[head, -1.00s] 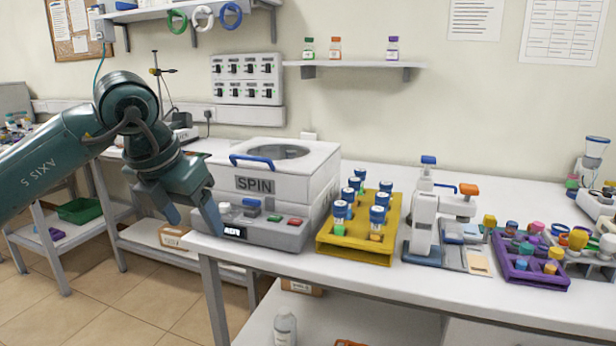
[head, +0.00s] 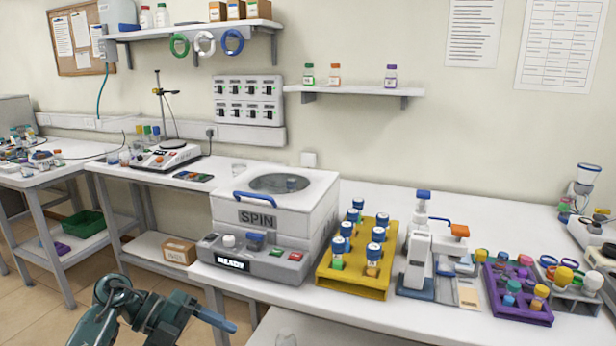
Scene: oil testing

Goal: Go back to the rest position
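My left arm shows at the bottom left of the head view, in front of and below the bench edge. Its gripper (head: 216,319) points right, clear of everything on the bench. One bluish finger shows; the other cannot be made out, so I cannot tell whether it is open. No held object is visible. My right gripper is out of view.
The white SPIN centrifuge (head: 272,213) has a READY display and a dark round window. Beside it stand a yellow rack (head: 352,286) with several blue-capped vials, a white instrument (head: 417,262) and a purple rack (head: 515,310). A hotplate (head: 167,157) stands left.

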